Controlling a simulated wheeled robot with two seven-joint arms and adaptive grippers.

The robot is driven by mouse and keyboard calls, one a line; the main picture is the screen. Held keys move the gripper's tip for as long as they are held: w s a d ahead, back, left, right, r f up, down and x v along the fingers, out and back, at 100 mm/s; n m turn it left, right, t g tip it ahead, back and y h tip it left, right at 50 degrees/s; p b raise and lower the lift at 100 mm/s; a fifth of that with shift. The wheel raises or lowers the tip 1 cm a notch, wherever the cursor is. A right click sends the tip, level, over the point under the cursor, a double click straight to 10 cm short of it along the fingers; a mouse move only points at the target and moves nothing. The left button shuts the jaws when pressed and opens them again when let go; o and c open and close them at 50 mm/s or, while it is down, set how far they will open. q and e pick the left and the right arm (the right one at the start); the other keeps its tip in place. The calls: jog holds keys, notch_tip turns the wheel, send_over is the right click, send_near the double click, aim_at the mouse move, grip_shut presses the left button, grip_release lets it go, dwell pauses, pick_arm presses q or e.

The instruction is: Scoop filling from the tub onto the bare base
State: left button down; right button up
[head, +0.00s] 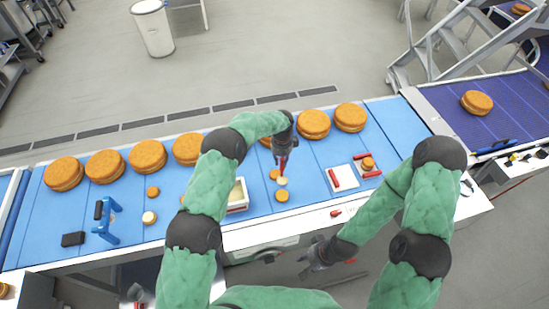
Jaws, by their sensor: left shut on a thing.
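My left gripper (284,150) is above the blue belt, pointing down, shut on a red-handled tool (282,164). The tool's lower end is close to a pale cream spot (281,181); I cannot tell whether that is filling or the tool's tip. A small orange-brown round (274,174) lies just beside it, and another round (282,196) lies nearer me with a plain brown top. The white tub (238,208) of pale filling stands left of them, partly hidden by my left arm. My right gripper (318,262) hangs low, off the belt's front edge; its fingers are unclear.
Large brown rounds (148,156) line the belt's far side. At left are a small cream-topped round (149,217), a plain one (152,191) and a blue stand (107,222). The belt's front middle is fairly clear.

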pick_arm(q)
jog(key=shift+s+f+t, duration=0.25)
jog(key=shift+t, duration=0.05)
jog(key=shift+s+f+t, duration=0.2)
jog(key=shift+s+t, duration=0.2)
jog(key=shift+s, duration=0.1)
jog(key=shift+s+d+f+t+p, duration=0.1)
jog(key=shift+s+f+t+p, duration=0.45)
jog(key=shift+s+t, duration=0.5)
jog(key=shift+s+d+f+t+b, duration=0.15)
jog(key=shift+s+f+t+b, duration=0.2)
jog(key=shift+s+f+b, duration=0.15)
jog(key=s+f+t+y+b, duration=0.1)
jog(key=s+f+t+b, duration=0.4)
jog(key=b, duration=2.9)
jog(key=shift+s+d+t+b, duration=0.35)
jog(key=shift+s+d+t, duration=0.05)
jog(key=shift+s+t, duration=1.7)
